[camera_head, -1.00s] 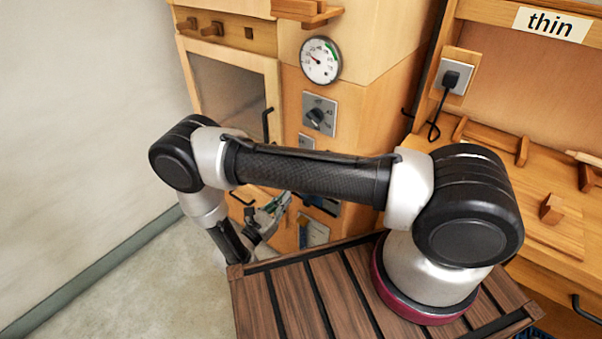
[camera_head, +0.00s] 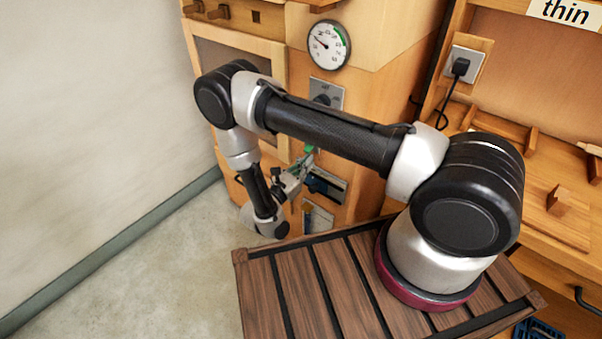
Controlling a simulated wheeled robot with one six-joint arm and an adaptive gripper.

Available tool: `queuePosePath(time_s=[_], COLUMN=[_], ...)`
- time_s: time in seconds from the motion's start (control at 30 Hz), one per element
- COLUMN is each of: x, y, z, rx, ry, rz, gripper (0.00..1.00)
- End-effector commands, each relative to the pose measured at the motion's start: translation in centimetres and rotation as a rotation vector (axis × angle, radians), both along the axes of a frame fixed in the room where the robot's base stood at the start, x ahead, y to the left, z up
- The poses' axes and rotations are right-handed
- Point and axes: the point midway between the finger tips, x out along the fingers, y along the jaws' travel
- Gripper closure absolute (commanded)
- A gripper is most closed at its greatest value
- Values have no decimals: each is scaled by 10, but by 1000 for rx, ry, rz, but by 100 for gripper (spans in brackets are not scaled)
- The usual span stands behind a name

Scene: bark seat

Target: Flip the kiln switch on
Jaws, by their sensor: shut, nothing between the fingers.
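The wooden kiln cabinet (camera_head: 372,120) stands behind my arm. Its front carries a round gauge (camera_head: 329,45) and, below it, a grey plate with a dark rotary dial (camera_head: 322,98), partly covered by my arm. My gripper (camera_head: 307,158) is shut and empty, pointing up and right close to the cabinet front, below the dial. A small green patch shows at its tips. I cannot make out the switch; the area just below the dial is hidden by my forearm. Whether the gripper touches the panel cannot be told.
A plugged socket (camera_head: 462,66) and wooden workbench (camera_head: 540,150) stand right. Floor (camera_head: 170,270) at left is clear.

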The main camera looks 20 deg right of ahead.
Motion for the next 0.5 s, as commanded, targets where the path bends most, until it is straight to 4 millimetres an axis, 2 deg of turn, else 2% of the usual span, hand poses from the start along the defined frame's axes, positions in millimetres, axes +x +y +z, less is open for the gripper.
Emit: queuePosePath(time_s=[0.2, 0.5], x=[-6, -7], y=[9, 10], z=[19, 22], rx=[-1, -1], ry=[1, 1], rz=[0, 0], gripper=[100, 100])
